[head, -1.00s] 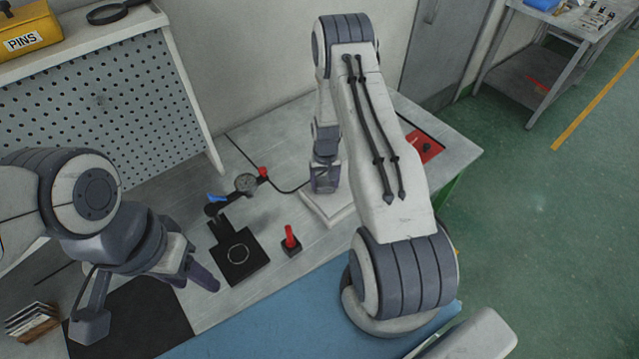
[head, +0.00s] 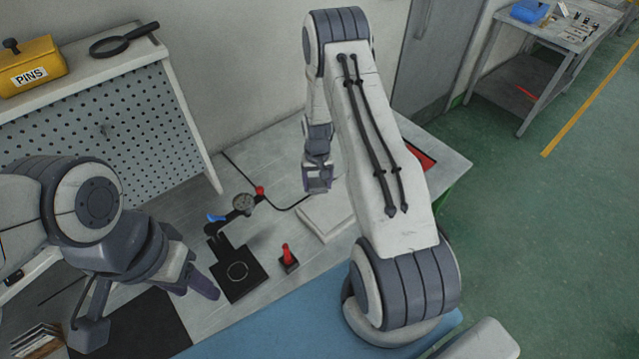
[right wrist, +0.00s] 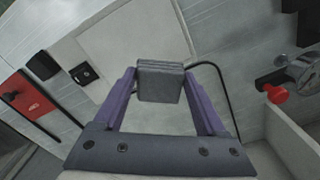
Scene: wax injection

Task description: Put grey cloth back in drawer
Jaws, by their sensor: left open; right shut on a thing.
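My right gripper (head: 318,188) is over the bench, just behind a pale flat box-like thing (head: 326,218). In the right wrist view its purple fingers (right wrist: 160,90) are shut on a small folded grey cloth (right wrist: 160,82), held up at the fingertips. The cloth is not clearly seen in the head view. A pale flat panel (right wrist: 95,45) lies beyond the cloth, and a pale wall with a raised edge (right wrist: 292,140) shows at lower right; I cannot tell which is the drawer. My left gripper (head: 195,284) is open and empty, left of the black plate.
A black plate (head: 238,285) with a dial gauge (head: 243,203) and a red-handled block (head: 288,258) stand on the bench. A dark cable runs behind. A red panel (head: 422,160) lies at right. A perforated cabinet (head: 100,120) stands at left, with a yellow pins box (head: 30,66) on top.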

